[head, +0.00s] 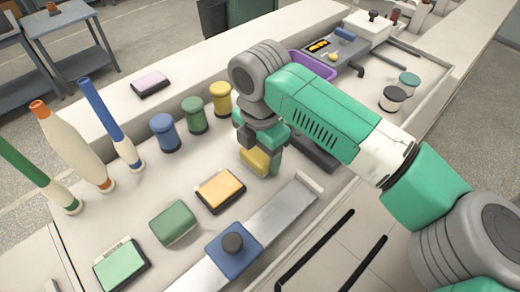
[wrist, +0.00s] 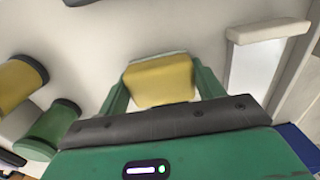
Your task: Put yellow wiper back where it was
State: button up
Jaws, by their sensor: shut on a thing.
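The yellow wiper (head: 255,162) is a small yellow block, held between the fingers of my gripper (head: 262,160) in the head view. In the wrist view it sits between the two green fingers (wrist: 160,88), with a pale strip along its far edge (wrist: 155,56). The gripper is shut on it. It is over the pale tray (head: 140,205), right of the orange-yellow pad in a dark case (head: 221,190) and close to the metal strip (head: 275,220). I cannot tell whether the wiper touches the tray surface.
A green block (head: 172,223) and a green pad (head: 121,264) lie at the lower left. Blue (head: 165,133), green (head: 194,116) and yellow (head: 220,100) bobbins stand behind the wiper. A blue block with a dark knob (head: 233,248) sits on the strip. Tall spindles (head: 75,145) stand left.

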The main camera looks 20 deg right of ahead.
aim_at(260, 151)
jog(key=o, duration=1.1)
jog(key=shift+f, duration=0.15)
notch_tip(260, 151, up, 12)
jog(key=shift+r+b, duration=0.15)
jog(key=shift+b, duration=0.35)
